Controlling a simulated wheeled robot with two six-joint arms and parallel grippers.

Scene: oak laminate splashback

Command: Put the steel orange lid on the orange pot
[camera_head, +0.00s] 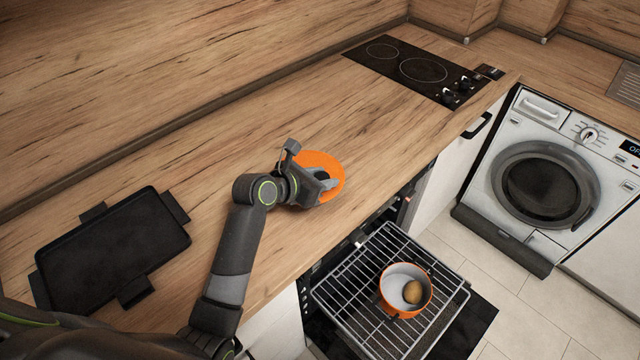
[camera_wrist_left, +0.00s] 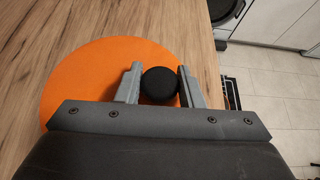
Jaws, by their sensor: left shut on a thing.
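The orange lid (camera_head: 322,163) is on or just above the wooden worktop near its front edge; I cannot tell whether it touches. It also shows in the left wrist view (camera_wrist_left: 75,85), with its round black knob (camera_wrist_left: 160,86) between my fingers. My left gripper (camera_head: 328,186) is shut on that knob; in the left wrist view its fingers (camera_wrist_left: 162,88) are on either side of it. The orange pot (camera_head: 404,291) stands upright and uncovered on the oven rack, to the lower right of the lid, with a brown potato-like item (camera_head: 413,292) inside. My right gripper is not in view.
The open oven's wire rack (camera_head: 345,296) sticks out below the worktop (camera_head: 250,130). A black griddle tray (camera_head: 115,248) lies at the left. A black hob (camera_head: 415,66) is at the back, and a washing machine (camera_head: 548,180) stands at the right. The middle worktop is clear.

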